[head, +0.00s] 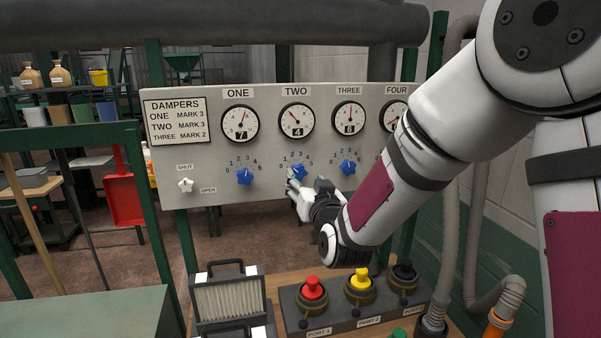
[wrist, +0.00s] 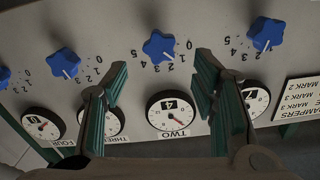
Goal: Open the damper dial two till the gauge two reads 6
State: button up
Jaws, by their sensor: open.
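Damper dial two is a blue star-shaped knob (head: 299,171) on the grey panel, below gauge two (head: 297,119). Gauge two shows 4 in its window.
A card (head: 177,122) lists ONE MARK 3, TWO MARK 3, THREE MARK 2. Dial one (head: 245,176) and dial three (head: 348,167) flank dial two; gauge one (head: 240,123) shows 7, gauge three (head: 349,117) 6. A white shut/open knob (head: 185,186) is at left.

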aim_at(300, 171)
jog(key=x, duration=0.6)
jog(key=c, duration=1.2)
